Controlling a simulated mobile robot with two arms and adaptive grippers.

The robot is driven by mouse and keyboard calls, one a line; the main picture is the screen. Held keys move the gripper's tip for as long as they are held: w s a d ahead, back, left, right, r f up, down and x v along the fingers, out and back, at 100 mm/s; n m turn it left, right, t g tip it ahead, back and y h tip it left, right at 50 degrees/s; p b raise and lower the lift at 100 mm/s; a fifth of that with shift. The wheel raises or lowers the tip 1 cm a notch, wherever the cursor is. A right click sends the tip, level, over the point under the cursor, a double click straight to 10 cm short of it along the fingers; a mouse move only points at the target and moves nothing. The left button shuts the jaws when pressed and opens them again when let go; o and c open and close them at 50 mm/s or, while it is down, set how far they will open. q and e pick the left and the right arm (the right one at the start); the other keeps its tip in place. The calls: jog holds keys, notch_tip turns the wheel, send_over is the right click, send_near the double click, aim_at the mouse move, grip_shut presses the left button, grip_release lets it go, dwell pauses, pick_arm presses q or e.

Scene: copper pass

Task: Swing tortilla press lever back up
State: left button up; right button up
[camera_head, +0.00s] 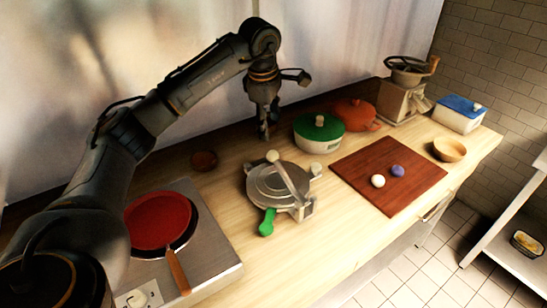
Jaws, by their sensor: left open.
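The grey metal tortilla press (262,190) stands in the middle of the wooden counter, with its round plate lying flat. A pale lever (289,177) slants across its top from the bracket at the right front and ends in a round knob (272,156) at the far side. My right gripper is out of view.
A green-lidded pot (319,128) and an orange pot (357,113) stand behind the press. A red-brown board (400,197) with two small balls lies right. A red pan (160,222) sits on the cooker at left.

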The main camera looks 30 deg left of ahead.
aim_at(273, 152)
pick_arm(q)
jog(key=f+p, duration=0.1)
jog(key=f, duration=0.2)
jog(key=w+f+p, duration=0.1)
jog(key=f, duration=0.3)
jog(key=w+f+p, duration=0.1)
jog(key=f, duration=0.3)
jog(key=shift+a+f, duration=0.15)
jog(key=shift+f, duration=0.1)
jog(key=shift+f+p, duration=0.35)
jog(key=shift+f, duration=0.25)
grip_shut()
